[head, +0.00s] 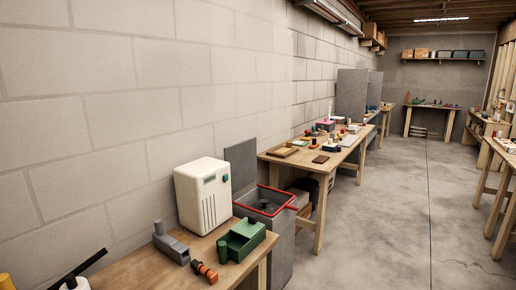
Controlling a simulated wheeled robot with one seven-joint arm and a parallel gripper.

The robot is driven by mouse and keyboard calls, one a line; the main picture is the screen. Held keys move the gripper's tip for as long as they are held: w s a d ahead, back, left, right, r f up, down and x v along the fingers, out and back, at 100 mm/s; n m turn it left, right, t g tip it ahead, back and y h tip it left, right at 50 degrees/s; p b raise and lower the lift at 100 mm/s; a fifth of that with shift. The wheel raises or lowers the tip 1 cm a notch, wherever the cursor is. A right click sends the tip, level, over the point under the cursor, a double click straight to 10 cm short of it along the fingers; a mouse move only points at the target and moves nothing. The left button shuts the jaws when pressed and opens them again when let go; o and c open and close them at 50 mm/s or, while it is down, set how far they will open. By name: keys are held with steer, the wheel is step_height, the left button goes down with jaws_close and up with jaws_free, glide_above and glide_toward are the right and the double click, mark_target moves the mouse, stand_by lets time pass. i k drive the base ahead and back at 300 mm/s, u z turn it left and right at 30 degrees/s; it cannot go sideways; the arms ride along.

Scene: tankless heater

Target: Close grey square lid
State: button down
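A grey square lid (240,163) stands upright against the block wall, right of the white heater-like box. It rises at the back of a grey square bin (281,240) that stands on the floor between two benches. The bin is open at the top and has a red rim (284,192). A dark round part shows inside it. A reddish bar juts out at the bin's right side. The lid's lower edge is partly hidden by the box and the rim, so its hinge cannot be seen. My gripper is not in view.
A near wooden bench (140,265) holds the white box (203,194), a green block-like tool (241,240), a grey tool (171,243) and an orange part (204,271). A longer bench (318,158) with small items stands beyond the bin. The concrete floor (400,220) at right is clear.

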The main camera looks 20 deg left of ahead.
mark_target(242, 156)
steer(key=z, duration=0.15)
steer(key=i, duration=1.8)
steer(key=u, duration=0.55)
steer(key=i, duration=1.05)
steer(key=u, duration=1.25)
steer(key=i, duration=0.8)
steer(key=u, duration=0.4)
